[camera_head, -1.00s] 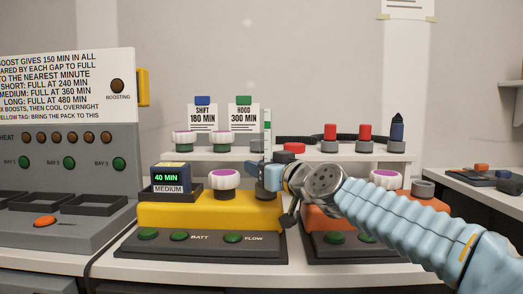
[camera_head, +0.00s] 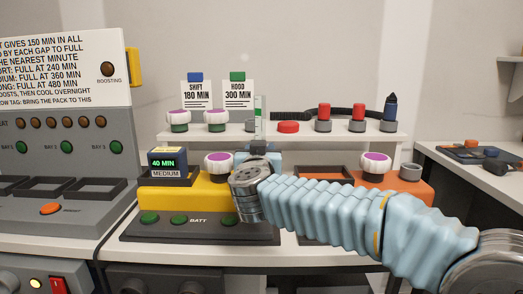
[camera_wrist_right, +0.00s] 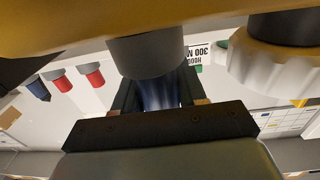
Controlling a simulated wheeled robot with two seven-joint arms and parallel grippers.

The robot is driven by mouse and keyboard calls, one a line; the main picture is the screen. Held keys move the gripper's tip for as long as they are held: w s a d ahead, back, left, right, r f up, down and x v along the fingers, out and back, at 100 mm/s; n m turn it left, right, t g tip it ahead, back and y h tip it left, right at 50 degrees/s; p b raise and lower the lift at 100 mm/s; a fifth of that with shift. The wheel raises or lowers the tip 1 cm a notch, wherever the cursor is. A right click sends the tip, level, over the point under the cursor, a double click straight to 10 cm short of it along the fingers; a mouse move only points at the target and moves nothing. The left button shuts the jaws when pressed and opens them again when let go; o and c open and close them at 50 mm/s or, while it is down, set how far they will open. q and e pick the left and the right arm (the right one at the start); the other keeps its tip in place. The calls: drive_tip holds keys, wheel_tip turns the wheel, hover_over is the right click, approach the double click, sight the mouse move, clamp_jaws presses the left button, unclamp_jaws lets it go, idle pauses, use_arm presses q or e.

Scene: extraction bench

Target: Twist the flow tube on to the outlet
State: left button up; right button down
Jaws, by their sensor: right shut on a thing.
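The flow tube (camera_head: 258,115) stands upright, clear with a green band, above the right end of the yellow unit (camera_head: 180,192). My right gripper (camera_head: 258,152) is shut on its lower part. In the right wrist view, which is upside down, the jaws (camera_wrist_right: 155,98) hold the dark bluish base of the tube (camera_wrist_right: 157,92). The grey round outlet (camera_wrist_right: 145,55) lies right against it, in line with it. I cannot tell whether the two are threaded together. My wrist hides the outlet in the head view. My left gripper is not in view.
A white-and-purple cap (camera_head: 219,163) stands close left of the gripper. The shelf (camera_head: 350,140) behind holds a red cap (camera_head: 288,127) and several fittings. My right arm crosses an orange unit (camera_head: 405,190). A grey charger (camera_head: 60,180) stands at left.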

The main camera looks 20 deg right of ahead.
drive_tip(key=c, duration=1)
unclamp_jaws()
drive_tip(key=shift+a+y, duration=0.3)
drive_tip(key=shift+a, duration=0.55)
drive_tip(key=shift+o, duration=1.1)
drive_tip(key=shift+a+n, duration=0.15)
drive_tip(key=shift+n, duration=0.15)
drive_tip(key=shift+o, duration=1.2)
drive_tip(key=v, duration=1.3)
drive_tip(key=shift+s+b, duration=0.45)
drive_tip(key=shift+d, duration=0.2)
